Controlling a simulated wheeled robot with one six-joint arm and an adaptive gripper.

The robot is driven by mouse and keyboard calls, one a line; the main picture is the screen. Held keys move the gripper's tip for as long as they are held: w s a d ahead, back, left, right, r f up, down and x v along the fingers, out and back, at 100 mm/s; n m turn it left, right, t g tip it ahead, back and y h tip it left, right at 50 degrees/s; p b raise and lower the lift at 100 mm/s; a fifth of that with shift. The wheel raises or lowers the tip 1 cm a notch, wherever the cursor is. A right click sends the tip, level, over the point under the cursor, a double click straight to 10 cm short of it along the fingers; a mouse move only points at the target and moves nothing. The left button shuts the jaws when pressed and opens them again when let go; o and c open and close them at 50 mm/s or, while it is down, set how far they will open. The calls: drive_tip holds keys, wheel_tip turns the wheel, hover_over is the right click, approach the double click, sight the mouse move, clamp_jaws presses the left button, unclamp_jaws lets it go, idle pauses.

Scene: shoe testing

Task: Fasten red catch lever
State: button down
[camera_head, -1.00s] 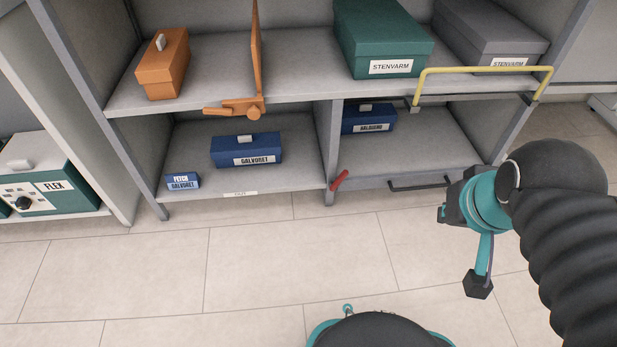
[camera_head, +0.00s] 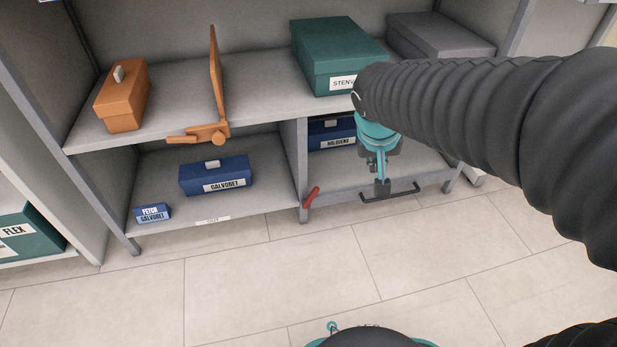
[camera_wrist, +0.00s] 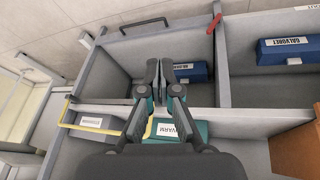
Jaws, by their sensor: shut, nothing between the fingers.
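The red catch lever (camera_head: 311,197) is on the grey post between the two lower compartments, tilted with its upper end to the right. In the wrist view the red lever (camera_wrist: 215,23) shows near the top, right of my fingers. My gripper (camera_head: 382,187) is shut and empty in the head view, in front of the lower right compartment and to the right of the lever, apart from it. In the wrist view my gripper (camera_wrist: 159,66) has its fingers together. My arm hides part of the right side of the shelf in the head view.
A black handle (camera_head: 400,193) is on the front of the lower right compartment. Blue boxes sit in the lower left (camera_head: 216,176) and lower right (camera_head: 332,134) compartments. An orange hinged flap (camera_head: 216,80) stands upright above. A yellow rail (camera_wrist: 90,128) is near my wrist. The floor in front is clear.

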drive_tip(key=w+a+f+n, duration=0.1)
drive_tip(key=w+a+f, duration=0.7)
drive_tip(key=a+f, duration=0.2)
drive_tip(key=w+a+f+n+h, duration=0.1)
drive_tip(key=w+a+f, duration=0.7)
drive_tip(key=a+f, duration=0.3)
wheel_tip(320, 180, down, 2)
drive_tip(key=shift+w+f+t, duration=0.2)
drive_tip(key=shift+w+t, duration=0.1)
drive_tip(key=shift+d, duration=0.1)
drive_tip(key=b, duration=0.1)
approach(310, 194)
wheel_tip(310, 194, down, 4)
drive_tip(key=w+a, duration=0.1)
drive_tip(key=a, duration=0.1)
drive_tip(key=shift+w+d+f+b, duration=0.15)
drive_tip(key=shift+w+d+f, duration=0.2)
drive_tip(key=shift+d, duration=0.25)
drive_tip(key=shift+w+d+f+b, duration=0.15)
drive_tip(key=shift+w+d+f, duration=0.2)
drive_tip(key=shift+d, duration=0.25)
drive_tip(key=shift+w+d+f, duration=0.1)
drive_tip(key=shift+d+f, duration=0.05)
drive_tip(key=shift+d, duration=0.2)
